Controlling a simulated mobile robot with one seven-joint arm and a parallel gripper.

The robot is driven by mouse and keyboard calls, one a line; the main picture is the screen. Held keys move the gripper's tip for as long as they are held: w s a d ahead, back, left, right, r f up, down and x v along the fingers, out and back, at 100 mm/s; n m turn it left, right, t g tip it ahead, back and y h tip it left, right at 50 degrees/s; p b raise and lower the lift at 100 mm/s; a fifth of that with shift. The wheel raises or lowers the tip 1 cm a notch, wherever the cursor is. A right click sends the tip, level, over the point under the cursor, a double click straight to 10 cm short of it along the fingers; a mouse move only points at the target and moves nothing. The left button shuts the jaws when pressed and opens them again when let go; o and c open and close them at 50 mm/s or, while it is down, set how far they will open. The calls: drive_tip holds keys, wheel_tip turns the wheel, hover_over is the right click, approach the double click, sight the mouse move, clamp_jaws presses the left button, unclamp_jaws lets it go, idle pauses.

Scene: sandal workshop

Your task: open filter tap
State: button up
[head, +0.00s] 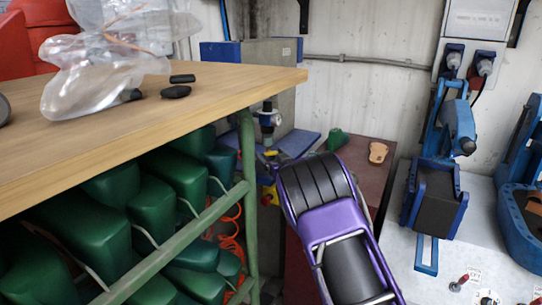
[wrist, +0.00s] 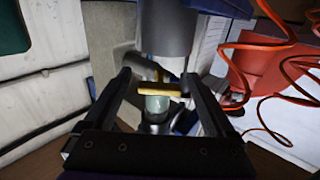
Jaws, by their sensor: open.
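The tap is a small brass-yellow crossbar handle (wrist: 160,89) with a short stem, near the middle of the wrist view. A pale greenish, rounded part of the filter (wrist: 157,106) shows right below it. My gripper (wrist: 157,76) is open, with one dark finger on each side of the handle. Gaps show between the handle and both fingers; I cannot tell how far beyond the fingertips it is. In the head view, a filter unit with a dark bowl (head: 268,119) stands behind the table corner.
A wooden table (head: 200,105) with a green frame fills the left, with green shoe lasts (head: 150,215) racked below. Orange coiled hose (head: 232,245) hangs near its leg and also shows in the wrist view (wrist: 270,55). A blue machine (head: 437,165) stands right.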

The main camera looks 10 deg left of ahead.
drive_tip(key=shift+c, duration=0.3)
drive_tip(key=c, duration=1.3)
drive_tip(key=shift+n, duration=2.3)
drive_tip(key=o, duration=1.4)
drive_tip(key=shift+d, duration=0.1)
drive_tip(key=shift+c, duration=0.2)
drive_tip(key=v, duration=1.7)
drive_tip(key=shift+d, duration=0.15)
drive_tip(key=shift+s, duration=0.15)
